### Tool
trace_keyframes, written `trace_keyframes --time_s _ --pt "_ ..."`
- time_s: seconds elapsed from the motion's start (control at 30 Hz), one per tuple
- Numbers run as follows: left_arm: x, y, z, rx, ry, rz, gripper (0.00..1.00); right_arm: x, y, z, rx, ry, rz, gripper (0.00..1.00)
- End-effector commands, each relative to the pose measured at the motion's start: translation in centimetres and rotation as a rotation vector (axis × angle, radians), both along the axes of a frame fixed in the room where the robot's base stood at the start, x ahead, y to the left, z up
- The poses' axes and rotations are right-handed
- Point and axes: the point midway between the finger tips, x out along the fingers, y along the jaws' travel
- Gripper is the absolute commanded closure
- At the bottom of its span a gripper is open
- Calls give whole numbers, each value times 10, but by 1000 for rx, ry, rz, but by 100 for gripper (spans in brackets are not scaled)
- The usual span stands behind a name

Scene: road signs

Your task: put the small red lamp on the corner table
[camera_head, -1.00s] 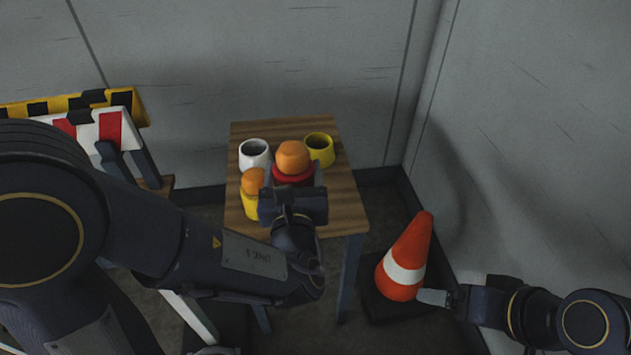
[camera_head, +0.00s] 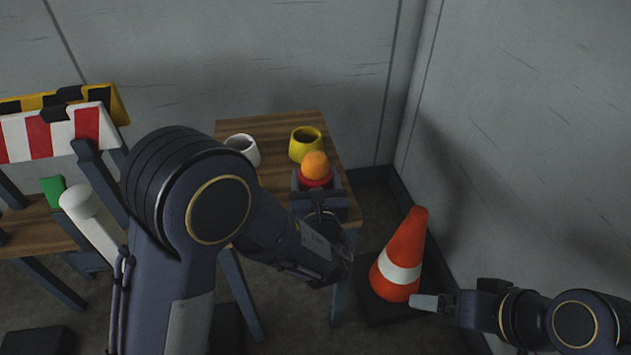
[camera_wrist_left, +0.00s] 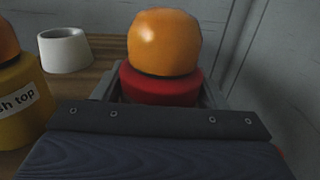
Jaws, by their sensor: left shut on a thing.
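The small red lamp (camera_head: 316,182) has an orange dome on a red base. My left gripper (camera_head: 317,186) is shut around the red base and holds the lamp upright at the right front part of the wooden corner table (camera_head: 275,128). The lamp (camera_wrist_left: 160,84) fills the middle of the left wrist view, with a finger on either side of its base. I cannot tell whether it touches the tabletop. My right gripper (camera_head: 428,302) is beside the traffic cone; its fingers are too small to read.
A white cup (camera_head: 243,147) and a yellow cup (camera_head: 305,143) stand on the table. A yellow lamp (camera_wrist_left: 22,100) shows at the left in the wrist view, hidden in the head view. The orange cone (camera_head: 402,258) stands right of the table; barriers (camera_head: 52,135) stand left.

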Motion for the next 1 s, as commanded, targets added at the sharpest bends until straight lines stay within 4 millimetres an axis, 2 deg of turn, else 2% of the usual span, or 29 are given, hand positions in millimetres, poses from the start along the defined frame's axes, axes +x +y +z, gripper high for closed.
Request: trace_keyframes --time_s 0.3,0.33,0.5,0.83,1.0 --pt "0 0 -2 -1 -3 -1 66 0 0 -4 0 -1 0 13" --pt "0 0 -2 -1 -1 -1 32 0 0 -3 0 0 0 13" --pt "0 0 -1 -1 -1 -1 13 0 0 -2 0 -1 0 13" --pt "0 0 4 -1 -1 -1 13 0 0 4 0 0 0 13" --pt "-25 -4 3 0 1 -5 13 0 0 5 0 0 0 13"
